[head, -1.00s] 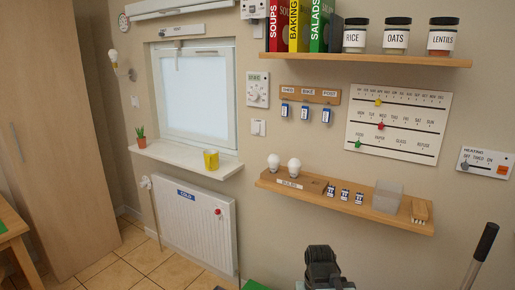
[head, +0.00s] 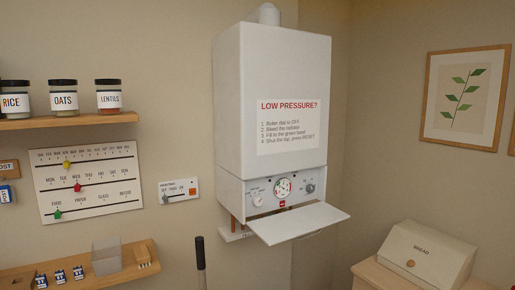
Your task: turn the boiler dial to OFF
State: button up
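The white boiler (head: 271,90) hangs on the wall, right of centre in the head view. Its flap (head: 298,223) is folded down, leaving the control panel open. On the panel are a pale knob (head: 258,200) at the left, a round gauge (head: 283,187) in the middle, and a grey knob (head: 309,188) at the right. Marks surround both knobs, but they are too small to read, so I cannot tell their settings. A notice (head: 289,127) on the boiler is headed "LOW PRESSURE?" and its first line names the boiler dial and OFF. My gripper is not in view.
The open flap juts out below the panel. A heating switch plate (head: 179,190) is on the wall to the left. A dark upright handle (head: 200,254) stands below it. A bread box (head: 424,254) sits at the lower right. Shelves (head: 70,121) are at the left.

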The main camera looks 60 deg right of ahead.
aim_at(256, 201)
jog(key=z, duration=2.05)
jog(key=i, duration=0.15)
jog(key=u, duration=0.05)
